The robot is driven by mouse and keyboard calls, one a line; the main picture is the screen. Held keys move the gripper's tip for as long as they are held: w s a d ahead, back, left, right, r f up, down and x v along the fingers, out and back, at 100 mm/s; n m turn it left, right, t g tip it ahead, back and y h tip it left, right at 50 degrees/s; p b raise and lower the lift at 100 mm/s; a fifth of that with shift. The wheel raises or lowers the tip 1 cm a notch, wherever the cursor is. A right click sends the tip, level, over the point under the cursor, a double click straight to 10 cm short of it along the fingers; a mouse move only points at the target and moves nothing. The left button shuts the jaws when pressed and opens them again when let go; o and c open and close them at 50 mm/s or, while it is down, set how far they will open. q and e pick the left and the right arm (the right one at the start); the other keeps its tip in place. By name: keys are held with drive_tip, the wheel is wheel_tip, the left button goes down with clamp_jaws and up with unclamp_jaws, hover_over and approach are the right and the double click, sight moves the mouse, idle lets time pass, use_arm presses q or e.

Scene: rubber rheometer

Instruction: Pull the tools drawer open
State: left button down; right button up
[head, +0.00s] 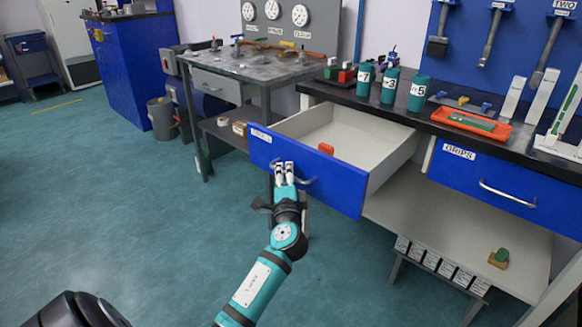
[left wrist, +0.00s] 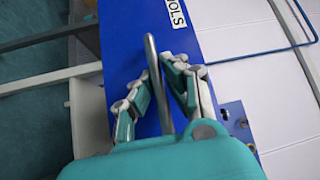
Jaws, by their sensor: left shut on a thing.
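The tools drawer (head: 342,191) has a blue front and stands well out from the bench in the head view, with its light inside showing. Its front also fills the middle of the left wrist view (left wrist: 122,42), where part of the label reads "OLS". My left gripper (head: 284,172) is at the drawer's front, its fingers shut on the metal drawer handle (head: 306,181). In the left wrist view the handle (left wrist: 152,62) runs between the two fingers. A small orange-red thing (head: 326,149) lies inside the drawer. My right gripper is not in view.
The black bench top (head: 350,97) carries several teal cylinders and an orange tray (head: 471,123). A closed drawer labelled "GRIPS" (head: 504,182) is to the right. A grey table (head: 257,66) stands at the back left. The green floor (head: 150,215) at left is clear.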

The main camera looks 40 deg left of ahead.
use_arm(q)
drive_tip(key=shift+s+d+f, duration=0.1)
drive_tip(key=shift+s+f, duration=0.2)
drive_tip(key=shift+s, duration=0.55)
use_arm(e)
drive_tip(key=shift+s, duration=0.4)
use_arm(q)
drive_tip(key=c, duration=1.4)
unclamp_jaws()
drive_tip(key=shift+w, duration=0.1)
drive_tip(key=shift+r, duration=0.1)
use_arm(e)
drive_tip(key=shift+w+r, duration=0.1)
use_arm(q)
drive_tip(key=v, duration=1.2)
